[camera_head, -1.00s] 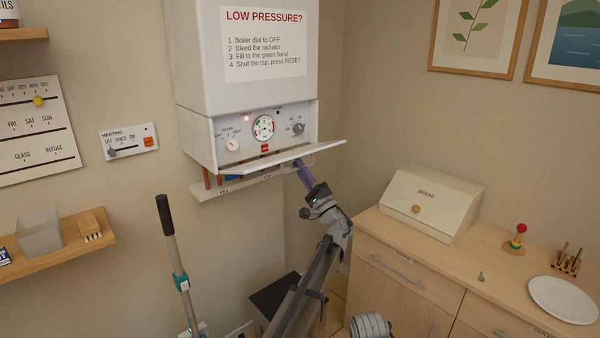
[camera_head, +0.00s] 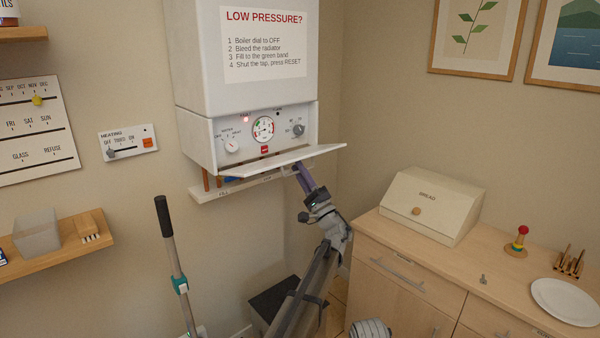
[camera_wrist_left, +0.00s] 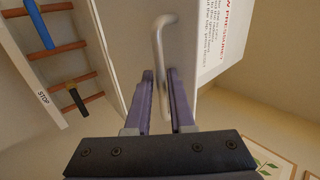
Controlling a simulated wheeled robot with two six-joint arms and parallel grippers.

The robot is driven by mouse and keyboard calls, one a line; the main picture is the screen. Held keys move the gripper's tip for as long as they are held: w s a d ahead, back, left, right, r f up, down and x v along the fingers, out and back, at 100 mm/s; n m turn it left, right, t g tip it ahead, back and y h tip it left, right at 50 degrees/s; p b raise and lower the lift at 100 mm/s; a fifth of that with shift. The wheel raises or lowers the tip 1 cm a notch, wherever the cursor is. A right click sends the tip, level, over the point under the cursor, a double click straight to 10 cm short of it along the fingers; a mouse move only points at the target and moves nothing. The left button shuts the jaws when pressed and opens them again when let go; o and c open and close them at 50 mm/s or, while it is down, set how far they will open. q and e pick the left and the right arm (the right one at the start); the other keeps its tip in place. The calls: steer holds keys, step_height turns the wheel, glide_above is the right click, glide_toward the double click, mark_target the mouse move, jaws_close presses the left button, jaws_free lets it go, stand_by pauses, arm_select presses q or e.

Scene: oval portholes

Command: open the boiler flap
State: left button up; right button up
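The white boiler flap (camera_head: 285,161) hangs out from the lower front of the boiler (camera_head: 245,75), folded down to near level, with the dial panel (camera_head: 265,130) uncovered above it. My left gripper (camera_head: 299,169) is under the flap's outer part, and the flap partly hides its fingertips. In the left wrist view, the flap's metal bar handle (camera_wrist_left: 161,45) runs down between the two purple fingers (camera_wrist_left: 160,90). The fingers sit close on both sides of the handle and appear shut on it. My right gripper is not in view.
Pipes with a blue part (camera_wrist_left: 52,50) run beneath the boiler. A wooden cabinet (camera_head: 400,275) with a bread box (camera_head: 432,205) stands to the right. A dark-handled pole (camera_head: 172,255) stands to the left, near a wall shelf (camera_head: 60,245).

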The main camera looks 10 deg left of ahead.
arm_select(q)
steer(key=b+v, duration=0.5)
steer(key=v, duration=0.3)
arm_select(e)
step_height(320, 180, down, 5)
arm_select(q)
steer(key=shift+c, duration=0.2)
